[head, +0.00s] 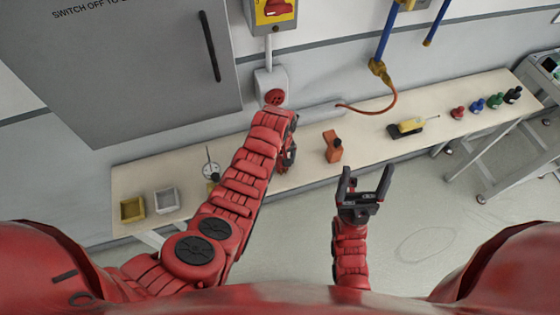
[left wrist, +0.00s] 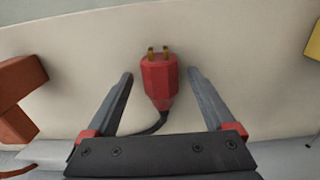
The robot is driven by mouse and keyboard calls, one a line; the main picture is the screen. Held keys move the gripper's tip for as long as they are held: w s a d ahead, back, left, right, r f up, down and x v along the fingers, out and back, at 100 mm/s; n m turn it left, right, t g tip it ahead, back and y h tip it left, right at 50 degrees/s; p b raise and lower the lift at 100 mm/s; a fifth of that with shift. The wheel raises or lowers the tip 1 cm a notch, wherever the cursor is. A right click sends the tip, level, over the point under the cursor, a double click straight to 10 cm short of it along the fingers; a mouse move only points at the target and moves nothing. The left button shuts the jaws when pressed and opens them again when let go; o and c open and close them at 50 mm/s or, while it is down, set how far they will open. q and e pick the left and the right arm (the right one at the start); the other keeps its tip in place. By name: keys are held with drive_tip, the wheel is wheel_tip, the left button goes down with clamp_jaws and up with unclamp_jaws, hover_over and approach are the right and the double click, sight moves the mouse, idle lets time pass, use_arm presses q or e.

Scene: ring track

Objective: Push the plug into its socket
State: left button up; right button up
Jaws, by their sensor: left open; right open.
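The red plug (left wrist: 160,82) with two brass prongs and a dark cable shows in the left wrist view above the pale bench top. It is between the fingers of my left gripper (head: 288,158), which is open, with a gap on each side. In the head view my left arm hides the plug. The socket (head: 274,97) is a red round face on a grey wall box, just beyond my left wrist and partly covered by it. My right gripper (head: 360,187) is open and empty, in front of the bench.
The bench (head: 365,157) carries an orange block (head: 332,146), a yellow tool (head: 406,128), several coloured knobs, a dial gauge (head: 211,170) and two small bins (head: 133,209). An orange hose (head: 385,103) hangs over its back. A grey cabinet (head: 120,80) is at left.

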sight(281, 162)
use_arm(q)
clamp_jaws()
idle(0.5)
drive_tip(key=shift+r, duration=0.1)
drive_tip(key=shift+r+b, duration=0.45)
drive_tip(key=shift+b, duration=0.15)
wheel_tip(281, 162, up, 2)
drive_tip(key=shift+s+b, duration=0.15)
drive_tip(key=shift+b, duration=0.75)
drive_tip(key=shift+s+r+b, duration=0.1)
drive_tip(key=shift+s+b, duration=0.2)
drive_tip(key=shift+s, duration=0.9)
drive_tip(key=s+r+p, duration=0.1)
drive_tip(key=s+p, duration=0.7)
drive_tip(key=s, duration=0.5)
drive_tip(key=shift+s+r, duration=0.25)
drive_tip(key=shift+r, duration=0.1)
